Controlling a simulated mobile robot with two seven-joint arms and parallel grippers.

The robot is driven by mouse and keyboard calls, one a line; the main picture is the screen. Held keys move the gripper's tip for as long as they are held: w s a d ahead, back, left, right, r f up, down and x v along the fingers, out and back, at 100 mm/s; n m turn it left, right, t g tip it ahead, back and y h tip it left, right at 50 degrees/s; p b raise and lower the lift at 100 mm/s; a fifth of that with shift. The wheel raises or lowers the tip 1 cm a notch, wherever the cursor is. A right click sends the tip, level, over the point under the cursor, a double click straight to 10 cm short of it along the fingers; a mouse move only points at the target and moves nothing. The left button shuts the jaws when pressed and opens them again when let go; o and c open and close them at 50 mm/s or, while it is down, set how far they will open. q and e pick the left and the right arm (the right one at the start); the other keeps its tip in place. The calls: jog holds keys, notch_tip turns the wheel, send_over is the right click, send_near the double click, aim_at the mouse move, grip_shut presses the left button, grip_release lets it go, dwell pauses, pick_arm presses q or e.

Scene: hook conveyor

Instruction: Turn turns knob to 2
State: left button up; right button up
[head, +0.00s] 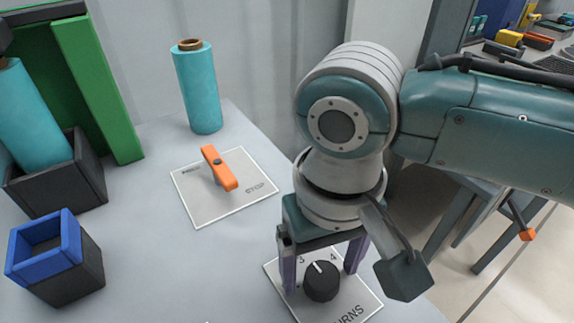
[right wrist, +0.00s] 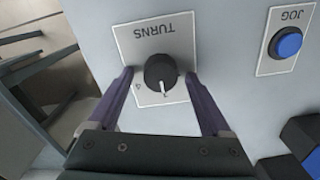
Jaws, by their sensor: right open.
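The TURNS knob (head: 321,280) is black and round with a white pointer line, on a white TURNS plate (head: 360,302). In the head view the line points up and slightly left, between the printed 3 and 4. The 2 cannot be made out. My right gripper (head: 321,264) is open, with one purple finger on each side of the knob. In the right wrist view the knob (right wrist: 160,73) sits between the two fingertips (right wrist: 159,78), with small gaps showing. My left gripper is not in view.
An orange lever (head: 219,168) on a STOP plate (head: 252,190) stands left of my right arm. A blue JOG button (right wrist: 287,43) is beside the TURNS plate. A teal roll (head: 198,88) and a blue-rimmed box (head: 85,280) stand further left.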

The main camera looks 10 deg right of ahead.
grip_shut()
dwell(0.7)
